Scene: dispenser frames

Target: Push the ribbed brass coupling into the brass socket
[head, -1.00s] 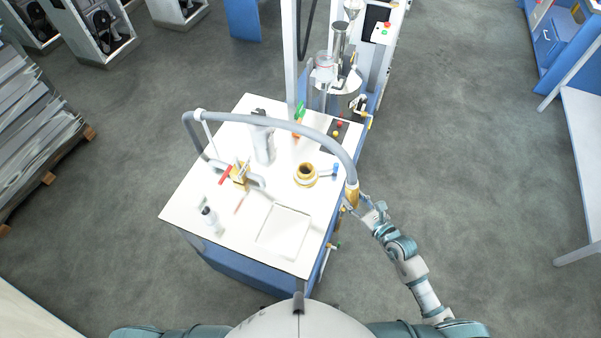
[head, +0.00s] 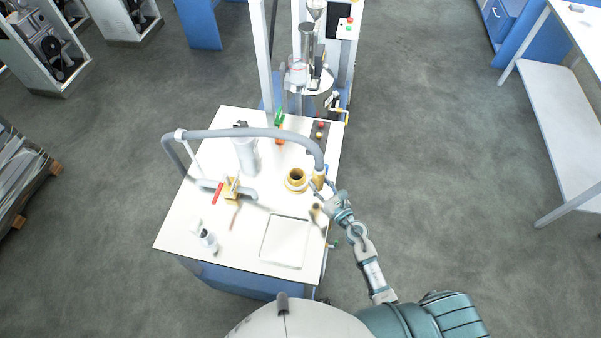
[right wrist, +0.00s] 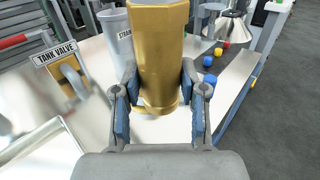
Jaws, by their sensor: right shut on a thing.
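The brass coupling (head: 318,180) hangs at the right end of a grey hose (head: 250,134), near the table's right edge. My right gripper (head: 323,190) is shut on it. In the right wrist view the coupling (right wrist: 158,45) stands between the two blue-padded fingers (right wrist: 160,98) and looks roughly upright. The brass socket (head: 296,179), a round ring with a dark opening, sits on the table just left of the coupling, apart from it. In the right wrist view the coupling blocks what lies behind it, and I cannot make out the socket. My left gripper is out of view.
The white table (head: 185,225) bears a tray (head: 285,242), a small bottle (head: 208,240), a white cylinder (head: 245,157) and a brass valve with a red handle (head: 231,190). The hose arches above the table. A machine with a hopper (head: 312,75) stands behind it.

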